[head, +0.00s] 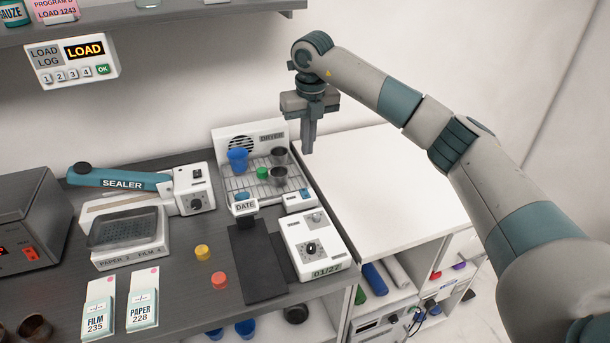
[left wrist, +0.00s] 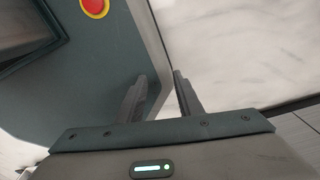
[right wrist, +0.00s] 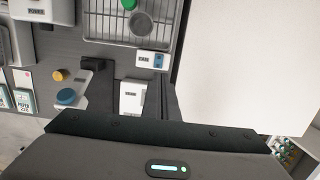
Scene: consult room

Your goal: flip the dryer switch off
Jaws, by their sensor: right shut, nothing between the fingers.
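The dryer (head: 222,150), a white unit with a round vent and a wire rack, stands at the back right of the dark counter. A small white switch box (head: 298,200) with a blue part sits at its front right corner; it also shows in the right wrist view (right wrist: 152,59). The switch's position is too small to tell. My right gripper (head: 308,150) is shut and empty, pointing down above the dryer's right side, apart from the box. In the right wrist view its fingertips (right wrist: 167,85) appear just beside the box. My left gripper (left wrist: 161,76) is open and empty, away from the counter.
Blue and dark cups and a green cap stand on the rack. A white unit with a knob (head: 311,247) and a black mat (head: 262,270) lie in front. The sealer (head: 125,180) is to the left. The white surface (head: 385,185) at right is clear.

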